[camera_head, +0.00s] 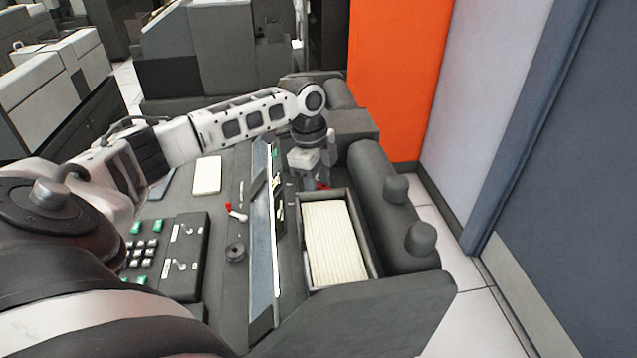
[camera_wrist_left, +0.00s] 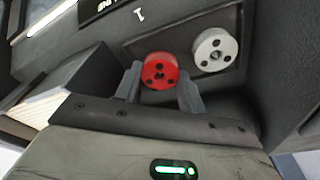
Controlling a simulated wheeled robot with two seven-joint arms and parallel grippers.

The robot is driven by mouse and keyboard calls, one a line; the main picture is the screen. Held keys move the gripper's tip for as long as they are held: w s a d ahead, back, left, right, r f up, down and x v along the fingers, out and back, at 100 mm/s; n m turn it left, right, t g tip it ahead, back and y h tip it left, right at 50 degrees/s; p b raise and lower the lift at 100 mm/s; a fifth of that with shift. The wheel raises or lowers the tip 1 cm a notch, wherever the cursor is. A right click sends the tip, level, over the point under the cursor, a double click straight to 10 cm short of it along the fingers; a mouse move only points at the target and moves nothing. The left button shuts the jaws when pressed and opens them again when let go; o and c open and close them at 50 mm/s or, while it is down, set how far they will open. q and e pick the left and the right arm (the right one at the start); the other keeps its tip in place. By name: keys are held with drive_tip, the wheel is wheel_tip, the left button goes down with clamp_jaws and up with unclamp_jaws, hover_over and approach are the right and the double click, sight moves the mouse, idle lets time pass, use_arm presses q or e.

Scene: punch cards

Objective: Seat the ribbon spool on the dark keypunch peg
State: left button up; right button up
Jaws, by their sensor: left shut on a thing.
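A red spool (camera_wrist_left: 160,70) with several dark holes in its face sits between the fingers of my left gripper (camera_wrist_left: 160,88) in the left wrist view. The fingers are shut on its sides. In the head view this gripper (camera_head: 321,180) is at the far end of the card tray, and only a little red of the spool (camera_head: 324,186) shows. A pale grey spool (camera_wrist_left: 215,49) of similar form sits to the right on a dark recessed panel (camera_wrist_left: 178,38), apart from the held one. I cannot make out a bare dark peg; the red spool hides the panel behind it. My right gripper is not in view.
A tray (camera_head: 369,248) of pale cards (camera_head: 333,245) lies just nearer than the gripper. A dark rounded housing (camera_head: 375,195) with two knobs runs along its right. A keypad (camera_head: 150,250), a red-tipped lever (camera_head: 236,213) and a black knob (camera_head: 235,251) are to the left.

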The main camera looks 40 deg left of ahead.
use_arm(q)
drive_tip(key=shift+f, duration=0.4)
idle(0.8)
drive_tip(key=o, duration=1)
drive_tip(key=shift+o, duration=0.2)
drive_tip(key=shift+f, duration=0.1)
drive_tip(key=shift+o, duration=0.5)
drive_tip(key=shift+s+d+f, duration=0.1)
drive_tip(key=shift+s+f, duration=0.05)
drive_tip(key=shift+c, duration=0.2)
drive_tip(key=shift+o, duration=1)
drive_tip(key=shift+r, duration=0.35)
wheel_tip(320, 180, up, 9)
drive_tip(key=shift+f, duration=0.1)
